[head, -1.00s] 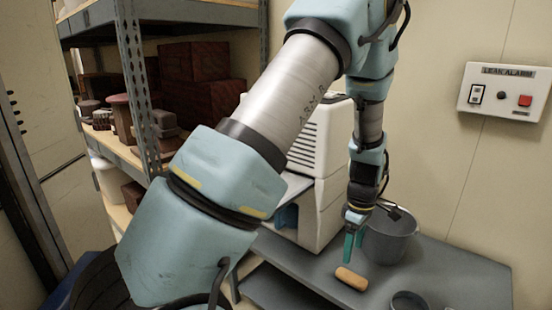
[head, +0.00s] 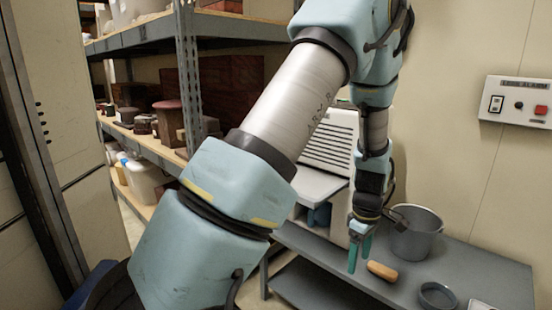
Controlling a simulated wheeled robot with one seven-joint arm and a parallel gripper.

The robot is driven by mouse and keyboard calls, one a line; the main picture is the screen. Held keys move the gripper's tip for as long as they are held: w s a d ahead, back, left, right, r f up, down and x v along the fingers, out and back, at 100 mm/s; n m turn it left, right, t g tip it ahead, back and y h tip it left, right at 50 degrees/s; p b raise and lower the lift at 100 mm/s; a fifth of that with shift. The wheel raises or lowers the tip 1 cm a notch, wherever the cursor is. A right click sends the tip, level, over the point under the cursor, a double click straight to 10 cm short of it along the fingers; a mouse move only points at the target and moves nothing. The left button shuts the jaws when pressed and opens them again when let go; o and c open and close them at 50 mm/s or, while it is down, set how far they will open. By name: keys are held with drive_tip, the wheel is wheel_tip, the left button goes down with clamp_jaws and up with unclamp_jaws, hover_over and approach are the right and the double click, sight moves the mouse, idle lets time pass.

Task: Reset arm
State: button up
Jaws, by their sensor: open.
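My arm reaches across the head view from the lower left, up over the top, and down toward the grey table. My gripper (head: 359,252) points down, with its green fingers apart and nothing seen between them. It is just left of a tan, rounded cylinder-like object (head: 382,271) that lies on the table (head: 455,272). A gap between the fingers and that object seems to show, but I cannot tell their distance in depth.
A grey bucket (head: 418,236) stands behind the tan object. A dark round dish (head: 437,296) sits at the front right. A white louvred machine (head: 328,142) is behind my arm. Shelving (head: 188,75) with boxes fills the left. A leak alarm panel (head: 517,101) is on the wall.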

drive_tip(key=s+a+r+m+t, duration=0.1)
drive_tip(key=s+a+r+m, duration=0.2)
drive_tip(key=a, duration=0.6)
drive_tip(key=a+r+m, duration=0.4)
drive_tip(key=a+r, duration=0.2)
drive_tip(key=a, duration=0.4)
drive_tip(key=s+a+r+m+t, duration=0.1)
drive_tip(key=s+a+r+m, duration=0.2)
drive_tip(key=a, duration=0.6)
wheel_tip(320, 180, up, 19)
drive_tip(key=w+p, duration=0.1)
drive_tip(key=p, duration=1.6)
drive_tip(key=shift+p, duration=0.4)
